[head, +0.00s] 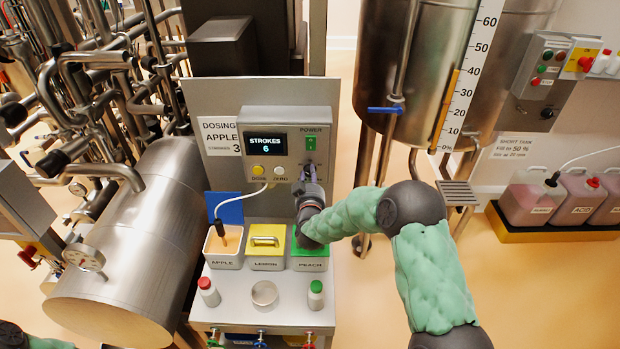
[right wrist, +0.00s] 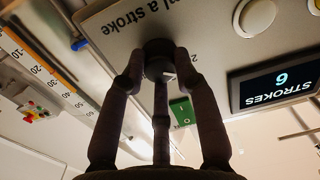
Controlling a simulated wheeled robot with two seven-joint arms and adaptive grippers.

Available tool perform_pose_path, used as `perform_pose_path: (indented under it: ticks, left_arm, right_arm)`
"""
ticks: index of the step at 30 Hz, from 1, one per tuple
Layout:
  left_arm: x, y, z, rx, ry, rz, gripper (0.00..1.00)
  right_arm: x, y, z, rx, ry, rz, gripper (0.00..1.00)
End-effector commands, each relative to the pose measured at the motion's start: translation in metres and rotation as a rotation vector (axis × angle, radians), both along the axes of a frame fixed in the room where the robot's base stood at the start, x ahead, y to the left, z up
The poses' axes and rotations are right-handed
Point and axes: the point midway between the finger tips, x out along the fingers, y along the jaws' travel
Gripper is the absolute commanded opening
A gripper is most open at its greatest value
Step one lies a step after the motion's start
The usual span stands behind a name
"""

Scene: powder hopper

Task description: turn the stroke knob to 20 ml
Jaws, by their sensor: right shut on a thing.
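The dosing control box (head: 288,150) stands above the three bins, and its display (head: 266,143) reads STROKES 6. My right gripper (head: 308,178) reaches up to the lower right of the box front and covers the stroke knob in the head view. In the right wrist view, the dark round knob (right wrist: 158,52) sits on the panel under upside-down lettering that ends in "a stroke". My right gripper's three fingers (right wrist: 160,76) are closed around the knob. The scale marks by the knob are mostly hidden, so its setting cannot be read.
A green POWER switch (head: 311,144), a yellow button (head: 258,170) and a white button (head: 279,170) are close to the knob. Below are the apple bin (head: 223,262), yellow-lidded London bin (head: 267,263) and peach bin (head: 310,264). A steel tank (head: 415,75) stands right.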

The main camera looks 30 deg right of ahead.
Motion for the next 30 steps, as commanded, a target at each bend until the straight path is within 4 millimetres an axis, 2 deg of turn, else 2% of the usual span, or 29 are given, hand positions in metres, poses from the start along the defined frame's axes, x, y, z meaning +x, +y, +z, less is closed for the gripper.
perform_pose_path:
  ticks: [9, 23, 24, 26, 27, 30]
  left_arm:
    - [0.0001, 0.0000, -0.0009, 0.000, 0.000, 0.000, 0.40]
    - [0.0001, 0.0000, -0.0009, 0.000, 0.000, 0.000, 0.40]
    - [0.0001, 0.0000, -0.0009, 0.000, 0.000, 0.000, 0.40]
    - [0.0000, 0.0000, -0.0009, 0.000, 0.000, 0.000, 0.40]
    - [0.0000, 0.0000, -0.0009, 0.000, 0.000, 0.000, 0.40]
    - [0.0000, 0.0000, -0.0009, 0.000, 0.000, 0.000, 0.40]
  right_arm:
    - [-0.0003, 0.0006, -0.0018, -0.084, 0.055, 0.001, 0.00]
    - [-0.0003, 0.0006, -0.0020, -0.095, 0.063, 0.001, 0.00]
    - [-0.0003, 0.0006, -0.0020, -0.095, 0.063, 0.001, 0.34]
    - [-0.0003, 0.0006, -0.0020, -0.095, 0.063, 0.001, 0.51]
    - [-0.0004, 0.0005, -0.0019, -0.095, 0.063, 0.001, 0.55]
    - [-0.0002, 0.0003, -0.0012, -0.095, 0.062, 0.001, 0.55]
